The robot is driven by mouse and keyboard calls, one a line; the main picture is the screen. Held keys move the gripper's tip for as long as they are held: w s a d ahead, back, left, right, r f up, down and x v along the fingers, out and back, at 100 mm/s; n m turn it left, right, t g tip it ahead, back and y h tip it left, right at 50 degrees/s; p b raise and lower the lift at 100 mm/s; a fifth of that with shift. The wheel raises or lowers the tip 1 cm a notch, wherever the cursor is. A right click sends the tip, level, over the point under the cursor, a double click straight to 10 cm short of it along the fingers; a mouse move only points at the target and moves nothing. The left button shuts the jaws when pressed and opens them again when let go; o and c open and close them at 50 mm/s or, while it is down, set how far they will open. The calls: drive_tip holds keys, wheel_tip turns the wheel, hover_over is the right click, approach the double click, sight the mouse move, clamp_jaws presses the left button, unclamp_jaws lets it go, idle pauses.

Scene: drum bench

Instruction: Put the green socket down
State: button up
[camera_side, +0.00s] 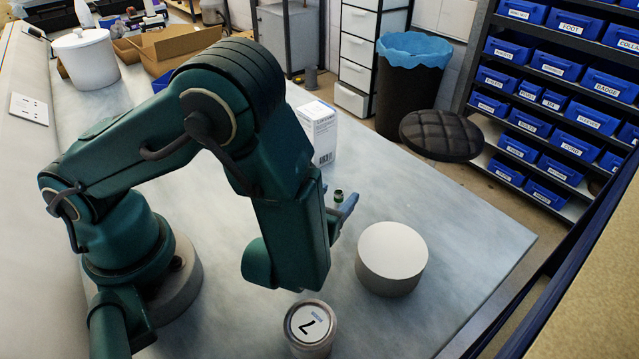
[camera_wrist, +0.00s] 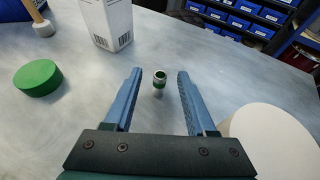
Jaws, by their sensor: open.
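The green socket (camera_wrist: 159,82) is a small, dark-topped ring with a green band. In the wrist view it lies between the two blue fingers of my gripper (camera_wrist: 160,76), with a gap on each side. The fingers are open and touch nothing that I can see. The socket looks upright. In the side view the socket (camera_side: 339,197) shows beside the blue fingertips of my gripper (camera_side: 341,205), and my arm hides most of the gripper. I cannot tell for certain whether its base rests on the bench.
A white drum (camera_side: 391,262) stands right of my gripper, and a can marked 7 (camera_side: 310,328) stands at the front. A white box (camera_side: 318,132) stands behind. A green disc (camera_wrist: 38,77) lies left in the wrist view. The bench (camera_side: 465,232) is bare at right.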

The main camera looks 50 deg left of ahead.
sight(339, 192)
drive_tip(key=shift+r, duration=0.1)
wheel_tip(339, 192, up, 9)
drive_tip(key=s+a+f+n+g+y, duration=0.1)
drive_tip(key=s+a+n+g, duration=0.15)
drive_tip(key=n+g, duration=0.45)
drive_tip(key=s+a+f+n+g+y, duration=0.1)
drive_tip(key=a+n+g, duration=0.15)
drive_tip(key=n, duration=0.85)
drive_tip(key=w+d+n+h, duration=0.1)
drive_tip(key=n+h, duration=0.1)
drive_tip(key=n, duration=0.4)
drive_tip(key=w+d+r+n+g+h, duration=0.1)
drive_tip(key=w+n+h, duration=0.1)
drive_tip(key=n, duration=0.3)
drive_tip(key=w+d+r+n+g+h, duration=0.1)
drive_tip(key=w+n+h, duration=0.1)
drive_tip(key=n+h, duration=0.2)
drive_tip(key=shift+d+n+g, duration=0.15)
drive_tip(key=shift+d+n, duration=0.05)
drive_tip(key=shift+n, duration=0.45)
drive_tip(key=shift+d+n+g, duration=0.1)
drive_tip(key=shift+d+n, duration=0.1)
drive_tip(key=shift+n, duration=0.45)
drive_tip(key=shift+w+d+f+n, duration=0.1)
drive_tip(key=shift+w+f+n, duration=0.1)
drive_tip(key=shift+n, duration=0.1)
wheel_tip(339, 192, down, 10)
drive_tip(key=shift+r, duration=0.25)
